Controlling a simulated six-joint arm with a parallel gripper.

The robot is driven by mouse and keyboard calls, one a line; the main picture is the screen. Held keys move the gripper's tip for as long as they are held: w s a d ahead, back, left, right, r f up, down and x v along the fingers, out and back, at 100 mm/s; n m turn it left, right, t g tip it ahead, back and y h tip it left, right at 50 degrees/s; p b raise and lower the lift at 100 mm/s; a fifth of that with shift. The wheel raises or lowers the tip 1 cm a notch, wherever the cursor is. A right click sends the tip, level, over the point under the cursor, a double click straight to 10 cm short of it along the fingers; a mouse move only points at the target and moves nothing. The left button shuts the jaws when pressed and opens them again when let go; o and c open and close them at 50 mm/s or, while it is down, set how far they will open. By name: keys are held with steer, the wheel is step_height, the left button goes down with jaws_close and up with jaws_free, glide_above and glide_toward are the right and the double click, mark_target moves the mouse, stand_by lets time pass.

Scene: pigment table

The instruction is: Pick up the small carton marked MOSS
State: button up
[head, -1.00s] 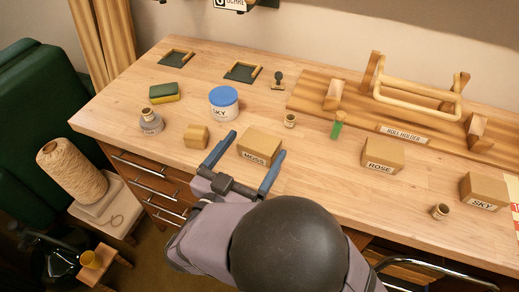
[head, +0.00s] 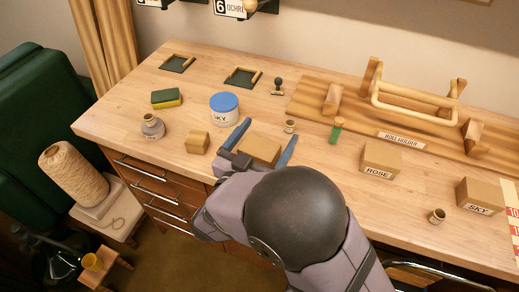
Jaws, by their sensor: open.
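The MOSS carton (head: 262,149) is a small tan box on the wooden table, near its front edge. Its top shows in the head view; its marked front face is now hidden behind my gripper. My gripper (head: 264,135) is open, with one blue finger along the carton's left side and the other along its right side. I cannot tell whether the fingers touch the carton.
A blue-lidded SKY jar (head: 224,109) and a small tan block (head: 197,142) stand left of my gripper. A small pot (head: 290,126) stands just behind the right finger. The ROSE carton (head: 380,160) and SKY carton (head: 480,196) stand to the right.

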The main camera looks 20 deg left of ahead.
steer(key=shift+c, duration=0.6)
steer(key=c, duration=1.1)
steer(key=shift+r, duration=0.1)
